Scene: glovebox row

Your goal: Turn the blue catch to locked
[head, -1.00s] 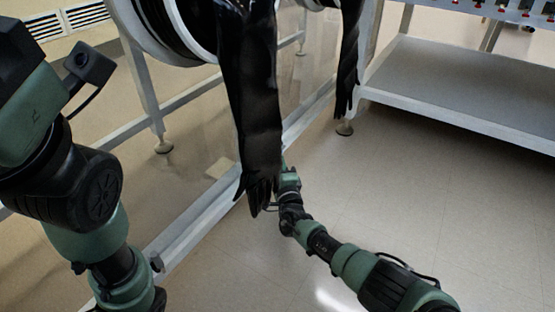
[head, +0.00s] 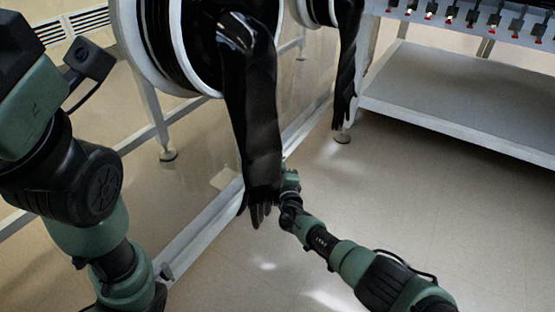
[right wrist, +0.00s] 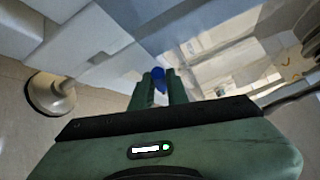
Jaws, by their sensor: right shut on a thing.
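The blue catch (right wrist: 158,73) shows as a small blue piece between the fingertips of my right gripper (right wrist: 160,87) in the right wrist view. The gripper is shut on it, and the fingers cover part of it. Whether the catch stands locked or unlocked cannot be told. In the head view my right arm reaches in from the lower right, and its far end is partly hidden behind a hanging black glove (head: 254,120); the catch is not visible there. My left arm stands at the left of the head view, with its gripper out of view.
A round glove port (head: 172,45) is at the top, with a second black glove (head: 346,60) behind it. A metal frame rail (head: 205,225) runs along the floor. A grey shelf (head: 455,95) stands at the right. The floor (head: 430,200) is open.

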